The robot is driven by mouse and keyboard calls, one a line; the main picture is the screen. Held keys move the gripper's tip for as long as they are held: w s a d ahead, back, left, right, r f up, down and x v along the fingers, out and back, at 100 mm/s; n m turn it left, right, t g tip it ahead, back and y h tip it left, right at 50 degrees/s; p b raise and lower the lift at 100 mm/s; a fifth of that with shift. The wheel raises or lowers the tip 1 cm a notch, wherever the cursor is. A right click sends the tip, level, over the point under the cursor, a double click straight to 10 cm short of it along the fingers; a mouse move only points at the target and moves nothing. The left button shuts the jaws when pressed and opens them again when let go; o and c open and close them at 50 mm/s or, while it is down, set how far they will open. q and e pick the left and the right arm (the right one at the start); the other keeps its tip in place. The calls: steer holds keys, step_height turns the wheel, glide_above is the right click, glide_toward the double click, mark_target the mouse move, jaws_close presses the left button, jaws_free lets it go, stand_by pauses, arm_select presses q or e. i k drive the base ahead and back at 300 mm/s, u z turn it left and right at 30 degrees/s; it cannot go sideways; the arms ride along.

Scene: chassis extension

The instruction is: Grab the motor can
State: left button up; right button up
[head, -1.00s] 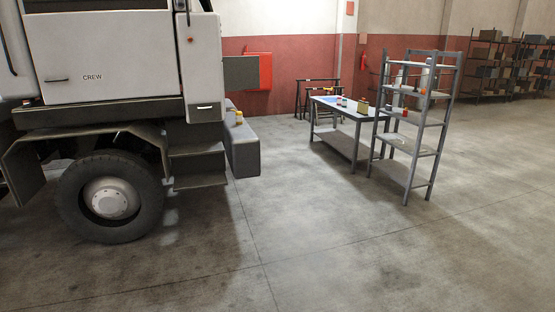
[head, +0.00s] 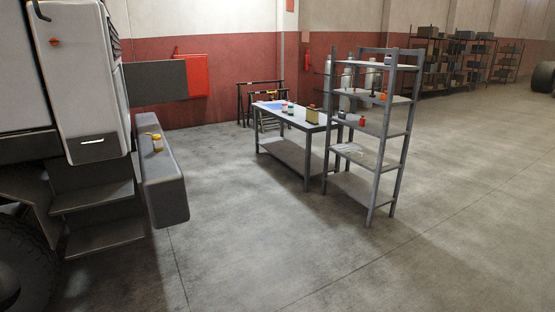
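Several small containers are in view, and I cannot tell for sure which is the motor can. A yellowish can-like container (head: 312,115) stands upright on the right end of the grey workbench (head: 271,108). A small red container (head: 361,121) stands on a middle level of the grey shelf rack (head: 382,168). A small yellow-topped object (head: 157,142) sits on top of the truck's grey bumper (head: 169,184). All are small and far off, with no readable labels. Neither of my grippers is in view.
The truck's cab (head: 85,80) and steps (head: 100,215) fill the left side. A red wall cabinet (head: 194,76) hangs behind. Loaded racks (head: 440,60) stand at the far right. The concrete floor (head: 270,240) is clear up to the bench and rack.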

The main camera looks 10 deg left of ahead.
mark_target(157, 140)
steer(key=z, duration=0.05)
steer(key=i, duration=2.4)
steer(key=u, duration=0.5)
steer(key=i, duration=2)
steer(key=u, duration=1.75)
steer(key=i, duration=1.4)
steer(key=u, duration=0.7)
